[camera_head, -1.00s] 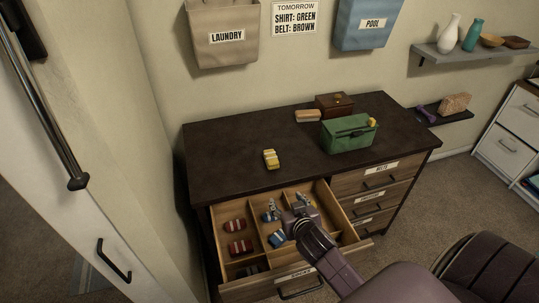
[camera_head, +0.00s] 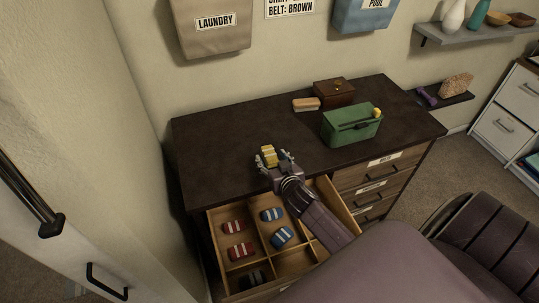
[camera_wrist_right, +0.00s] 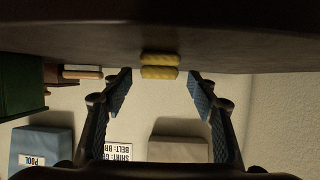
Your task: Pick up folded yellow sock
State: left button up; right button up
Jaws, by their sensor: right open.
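The folded yellow sock (camera_head: 268,154), yellow with pale stripes, lies on the dark dresser top near its front edge. It also shows in the right wrist view (camera_wrist_right: 160,67), ahead of the fingertips and roughly centred in the gap. My right gripper (camera_head: 274,161) is open at the sock, with its fingers pointing toward it and one on each side in the head view. In the right wrist view the open fingers (camera_wrist_right: 160,84) hold nothing. My left gripper is not in view.
The open drawer (camera_head: 230,212) below holds red and blue folded socks in compartments. A green bin (camera_head: 350,127), a wooden box (camera_head: 333,93) and a brush-like block (camera_head: 306,104) stand farther back on the dresser top (camera_head: 215,135). The left part of the top is clear.

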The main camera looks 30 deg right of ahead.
aim_at(270, 153)
jog(key=x, duration=0.4)
jog(key=shift+d+r, duration=0.1)
jog(key=shift+w, duration=0.1)
jog(key=c, duration=0.5)
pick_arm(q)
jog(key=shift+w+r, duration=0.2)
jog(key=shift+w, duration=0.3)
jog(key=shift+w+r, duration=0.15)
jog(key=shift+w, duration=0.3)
pick_arm(e)
jog(key=c, duration=0.6)
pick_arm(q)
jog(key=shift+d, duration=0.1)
pick_arm(e)
jog(key=shift+o, duration=0.2)
jog(key=shift+r, duration=0.1)
